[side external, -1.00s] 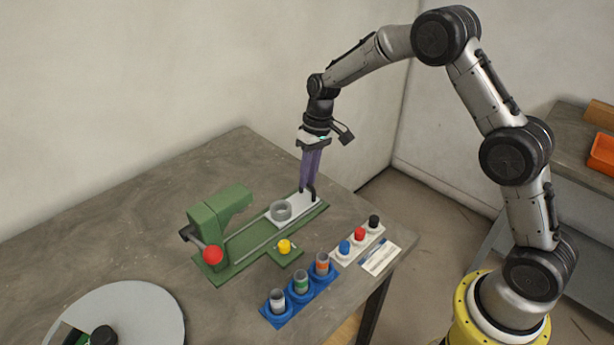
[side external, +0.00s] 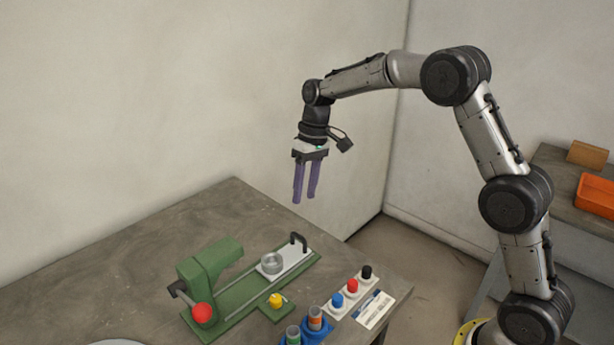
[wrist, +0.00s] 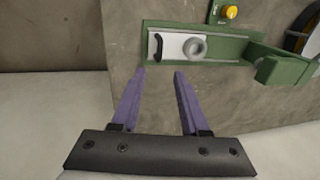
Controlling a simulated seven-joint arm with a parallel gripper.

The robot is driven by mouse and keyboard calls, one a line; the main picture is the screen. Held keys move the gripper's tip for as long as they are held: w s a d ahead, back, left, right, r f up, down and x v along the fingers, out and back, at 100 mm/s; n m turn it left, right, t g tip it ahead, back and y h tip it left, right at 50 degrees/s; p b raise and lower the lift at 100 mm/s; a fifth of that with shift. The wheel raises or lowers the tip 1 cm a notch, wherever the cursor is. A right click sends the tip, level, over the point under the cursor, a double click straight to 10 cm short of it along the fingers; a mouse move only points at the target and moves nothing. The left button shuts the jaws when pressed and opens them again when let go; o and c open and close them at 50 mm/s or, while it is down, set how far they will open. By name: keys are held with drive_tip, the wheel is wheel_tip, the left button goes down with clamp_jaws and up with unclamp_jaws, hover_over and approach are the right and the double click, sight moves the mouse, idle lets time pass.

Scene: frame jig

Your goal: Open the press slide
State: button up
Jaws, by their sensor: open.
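The green press (side external: 211,264) stands on the table with its long green base running to the back right. Its white slide (side external: 290,262) sits at the end of the base away from the press head, with a grey ring (side external: 272,263) on it and a black handle (side external: 299,239) at its outer end. The slide also shows in the wrist view (wrist: 172,49), with the handle (wrist: 157,46) at its left end. My gripper (side external: 304,200) hangs above the table's back edge, fingers down, apart from the handle. Its purple fingers (wrist: 157,75) are open and empty.
A yellow button (side external: 275,299) sits on the press's side plate, and a red knob (side external: 202,313) on its lever. Blue, red and black knobs (side external: 352,286) stand in a row at the front right. Blue holders (side external: 318,326) with cups stand nearby. The table's back left is clear.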

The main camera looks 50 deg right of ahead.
drive_tip(key=shift+d+r, duration=0.2)
drive_tip(key=shift+r, duration=0.75)
drive_tip(key=shift+d+r, duration=0.15)
drive_tip(key=shift+r, duration=0.75)
drive_tip(key=s+a+r+t, duration=0.3)
drive_tip(key=s+r, duration=1.1)
drive_tip(key=s+f+t+h, duration=0.1)
drive_tip(key=s+f+t, duration=0.1)
drive_tip(key=s, duration=1.1)
drive_tip(key=s+d+f+h, duration=0.1)
drive_tip(key=s+f, duration=0.4)
drive_tip(key=f, duration=0.2)
drive_tip(key=shift+s+d+f+t, duration=0.15)
drive_tip(key=shift+s+f+t, duration=0.05)
drive_tip(key=shift+s+t, duration=0.15)
